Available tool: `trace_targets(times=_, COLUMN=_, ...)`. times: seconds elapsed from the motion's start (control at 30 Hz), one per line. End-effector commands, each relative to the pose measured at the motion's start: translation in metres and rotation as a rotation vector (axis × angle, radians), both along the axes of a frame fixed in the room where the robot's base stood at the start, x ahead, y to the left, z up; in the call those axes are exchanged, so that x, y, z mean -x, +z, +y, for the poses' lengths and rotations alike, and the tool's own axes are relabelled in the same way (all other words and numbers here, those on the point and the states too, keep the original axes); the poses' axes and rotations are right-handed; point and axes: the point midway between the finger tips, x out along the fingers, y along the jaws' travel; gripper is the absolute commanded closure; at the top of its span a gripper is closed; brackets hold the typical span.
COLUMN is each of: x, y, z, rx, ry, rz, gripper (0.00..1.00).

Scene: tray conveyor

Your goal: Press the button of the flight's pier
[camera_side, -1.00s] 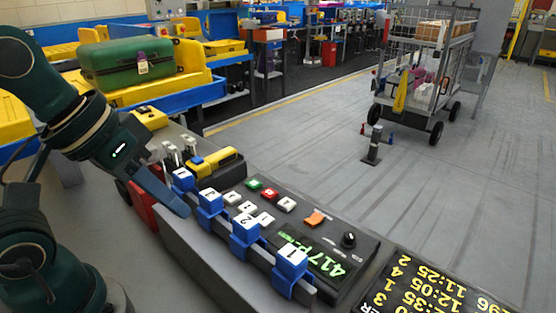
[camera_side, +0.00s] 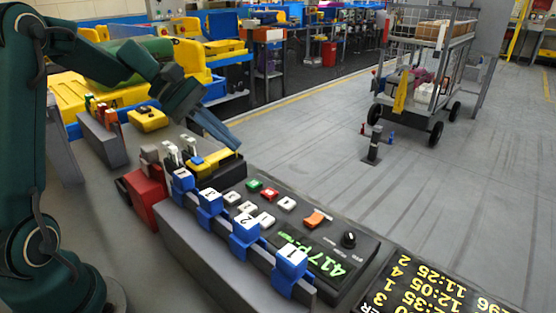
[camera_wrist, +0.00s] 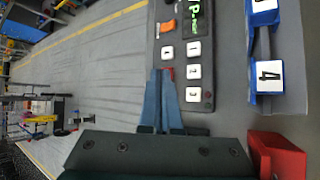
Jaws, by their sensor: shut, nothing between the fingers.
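A black control panel (camera_side: 345,262) carries white buttons (camera_side: 248,207), a red button (camera_side: 270,193), a green button (camera_side: 254,184) and an orange switch (camera_side: 314,220). Its green display (camera_side: 318,258) shows 417 and P; the rest is unclear. In the wrist view three white buttons (camera_wrist: 193,71) form a column, apparently marked 1, 2 and 3. Another white button (camera_wrist: 167,52) lies left of them. My gripper (camera_side: 237,147) is shut and empty, above the panel's far end. Its tips show in the wrist view (camera_wrist: 165,72) near the red button, hiding the green one.
Blue numbered blocks (camera_side: 245,230) line a rail along the panel's near side. A yellow device (camera_side: 215,165) and a red block (camera_side: 145,195) stand left of the panel. A black board (camera_side: 425,290) with yellow times lies at front right. A cart (camera_side: 425,70) stands behind.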

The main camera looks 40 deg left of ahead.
Motion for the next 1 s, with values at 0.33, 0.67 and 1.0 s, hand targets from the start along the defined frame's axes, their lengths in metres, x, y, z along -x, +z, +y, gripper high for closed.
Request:
trace_targets(times=0.33, x=0.003, y=-0.014, z=0.018, rx=0.029, ry=0.053, rz=0.037, gripper=1.0)
trace_targets(times=0.67, x=0.003, y=-0.02, z=0.018, rx=0.029, ry=0.052, rz=0.038, gripper=1.0)
trace_targets(times=1.0, x=0.004, y=-0.064, z=0.017, rx=0.031, ry=0.051, rz=0.042, gripper=1.0)
